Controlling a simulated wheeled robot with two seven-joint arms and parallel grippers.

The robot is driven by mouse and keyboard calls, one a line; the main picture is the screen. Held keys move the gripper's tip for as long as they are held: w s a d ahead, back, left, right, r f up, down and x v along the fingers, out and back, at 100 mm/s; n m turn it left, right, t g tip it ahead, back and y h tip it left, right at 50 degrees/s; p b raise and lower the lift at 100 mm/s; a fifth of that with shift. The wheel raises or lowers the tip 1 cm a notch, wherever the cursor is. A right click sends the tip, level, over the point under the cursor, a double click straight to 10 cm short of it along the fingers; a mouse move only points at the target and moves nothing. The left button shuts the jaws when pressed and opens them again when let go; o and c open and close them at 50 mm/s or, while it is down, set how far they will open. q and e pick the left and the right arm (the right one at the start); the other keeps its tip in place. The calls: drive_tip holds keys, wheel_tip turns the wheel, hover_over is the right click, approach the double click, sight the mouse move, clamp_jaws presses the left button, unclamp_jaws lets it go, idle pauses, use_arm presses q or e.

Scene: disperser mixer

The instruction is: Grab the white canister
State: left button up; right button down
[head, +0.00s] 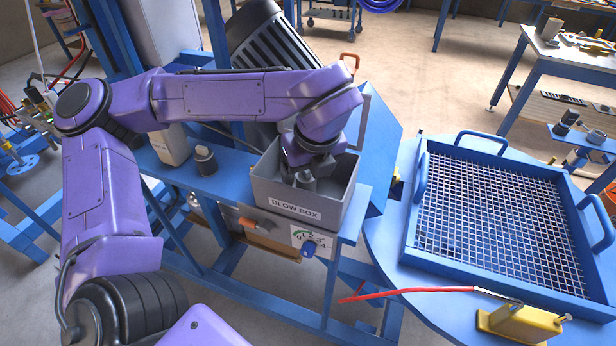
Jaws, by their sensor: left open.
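A white canister (171,149) stands on the blue bench at left of centre. My left forearm passes in front of it and hides its top. My left gripper (305,181) points down into the grey box labelled BLOW BOX (262,190), to the right of the canister and apart from it. The gripper is open, and I see nothing between its fingers. The wrist and the box walls partly hide the fingertips. My right gripper is not in view.
A small dark-capped container (205,160) stands between the canister and the box. A blue mesh tray (500,225) lies on the round blue table at right. A red-handled tool (400,291) and a yellow block (523,325) are near that table's front edge.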

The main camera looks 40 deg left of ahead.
use_arm(q)
drive_tip(key=shift+s+a+f, duration=0.15)
drive_tip(key=shift+a+f, duration=0.2)
drive_tip(key=shift+f, duration=0.1)
drive_tip(key=c, duration=1.2)
